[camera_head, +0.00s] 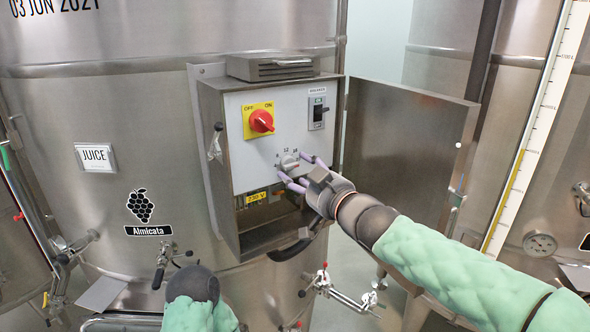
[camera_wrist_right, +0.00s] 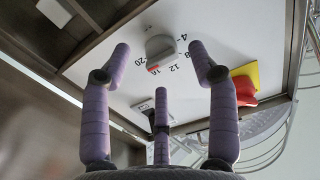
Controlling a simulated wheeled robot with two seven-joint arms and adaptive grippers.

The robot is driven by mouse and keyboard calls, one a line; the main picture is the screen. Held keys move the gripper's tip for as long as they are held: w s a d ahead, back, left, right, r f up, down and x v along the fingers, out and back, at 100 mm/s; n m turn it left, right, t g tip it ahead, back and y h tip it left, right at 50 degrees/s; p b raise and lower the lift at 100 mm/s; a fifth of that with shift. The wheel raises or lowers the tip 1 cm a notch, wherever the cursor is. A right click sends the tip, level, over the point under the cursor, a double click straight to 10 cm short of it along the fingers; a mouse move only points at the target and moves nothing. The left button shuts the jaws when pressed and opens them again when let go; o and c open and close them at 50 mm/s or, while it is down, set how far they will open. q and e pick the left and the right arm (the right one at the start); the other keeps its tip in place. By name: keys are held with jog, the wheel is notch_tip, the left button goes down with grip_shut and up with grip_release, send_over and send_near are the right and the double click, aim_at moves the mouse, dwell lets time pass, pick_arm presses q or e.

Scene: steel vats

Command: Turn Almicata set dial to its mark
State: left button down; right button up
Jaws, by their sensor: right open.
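The set dial (camera_head: 289,163) is a grey knob on the white panel of the open control box on the Almicata vat (camera_head: 140,230). Numbers are printed round it. In the right wrist view the dial (camera_wrist_right: 160,48) has a red strip at its edge near the numbers. My right gripper (camera_head: 298,173) is at the dial, its purple fingers spread open. In the right wrist view two fingers of the right gripper (camera_wrist_right: 161,72) reach up on either side of the dial, with visible gaps, and a third lies below. My left gripper is not seen; only part of that arm shows.
A red rotary switch (camera_head: 262,121) on a yellow plate sits above left of the dial. A breaker (camera_head: 317,113) is at upper right. The box door (camera_head: 408,135) stands open on the right. Valves and a hose are below the box.

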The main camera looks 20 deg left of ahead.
aim_at(288, 163)
jog(key=shift+x, duration=1.15)
jog(key=c, duration=1.1)
jog(key=shift+c, duration=0.2)
